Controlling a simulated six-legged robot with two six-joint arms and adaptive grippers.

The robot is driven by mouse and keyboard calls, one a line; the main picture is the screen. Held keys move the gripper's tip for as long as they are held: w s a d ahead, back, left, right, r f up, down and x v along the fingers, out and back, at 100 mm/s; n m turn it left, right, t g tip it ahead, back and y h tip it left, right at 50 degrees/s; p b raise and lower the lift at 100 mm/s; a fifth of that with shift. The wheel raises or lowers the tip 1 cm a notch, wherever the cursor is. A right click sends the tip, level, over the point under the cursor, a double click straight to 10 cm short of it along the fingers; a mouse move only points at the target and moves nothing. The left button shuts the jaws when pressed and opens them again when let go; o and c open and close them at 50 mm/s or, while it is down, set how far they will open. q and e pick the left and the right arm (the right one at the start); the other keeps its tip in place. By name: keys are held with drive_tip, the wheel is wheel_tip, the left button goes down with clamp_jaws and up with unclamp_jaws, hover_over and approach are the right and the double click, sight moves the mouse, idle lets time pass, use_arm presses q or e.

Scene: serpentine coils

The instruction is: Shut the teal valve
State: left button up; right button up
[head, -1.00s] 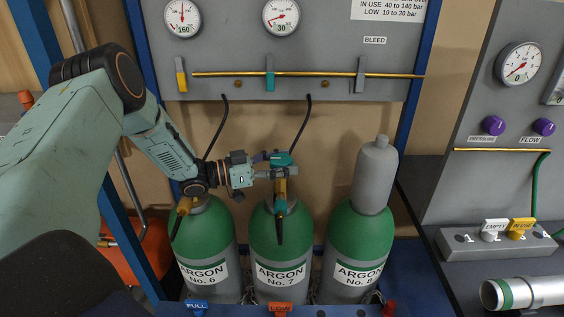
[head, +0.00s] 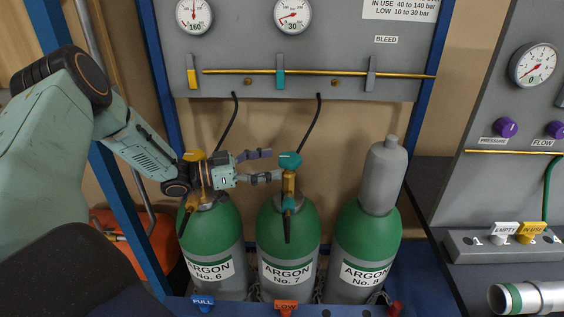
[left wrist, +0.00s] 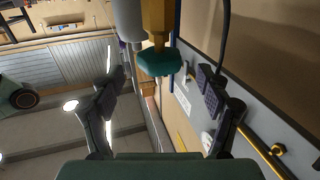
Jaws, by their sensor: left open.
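A teal handwheel (head: 289,160) tops the brass valve (head: 289,183) on the green cylinder labelled ARGON No. 7 (head: 272,235). My left gripper (head: 266,166) is open, just left of the handwheel, its fingers pointing toward it. The fingers look apart from the wheel and hold nothing. In the left wrist view the teal handwheel (left wrist: 158,62) appears ahead, between the two spread fingers (left wrist: 162,90), with the brass valve body above it in the picture. My right gripper is not in view.
Cylinder No. 6 (head: 212,235), with a yellow-topped valve, stands below my left wrist. Capped cylinder No. 8 (head: 366,235) stands right. A grey panel behind has gauges, a brass pipe (head: 330,72) and a teal lever (head: 280,79). Black hoses hang below it.

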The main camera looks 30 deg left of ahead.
sight(291, 160)
use_arm(q)
drive_tip(key=shift+s+a, duration=0.4)
drive_tip(key=shift+s, duration=0.15)
drive_tip(key=x, duration=0.7)
drive_tip(key=shift+w+d, duration=0.15)
drive_tip(key=shift+w, duration=0.05)
idle(0.5)
